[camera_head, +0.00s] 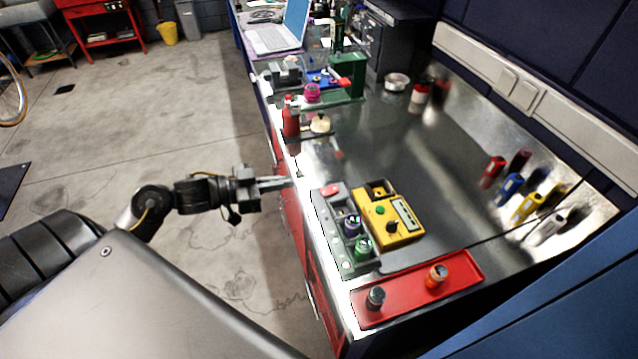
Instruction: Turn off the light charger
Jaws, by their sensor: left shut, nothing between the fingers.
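A grey charger dock (323,210) sits at the bench's near edge. It has a red switch (331,191) at its far end. A purple-topped light (352,224) and a green-topped light (363,246) stand in its bays. I cannot tell the switch's position. My left gripper (287,182) is shut and empty, its fingers pointing right at the bench's front edge, just left of the dock and apart from it. My right gripper is not in view.
A yellow box (402,233) with a green button and black knob touches or nearly touches the dock's right side. A red tray (410,296) holds two small lights. A red bottle (291,122) stands farther back. The bench middle (425,160) is clear.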

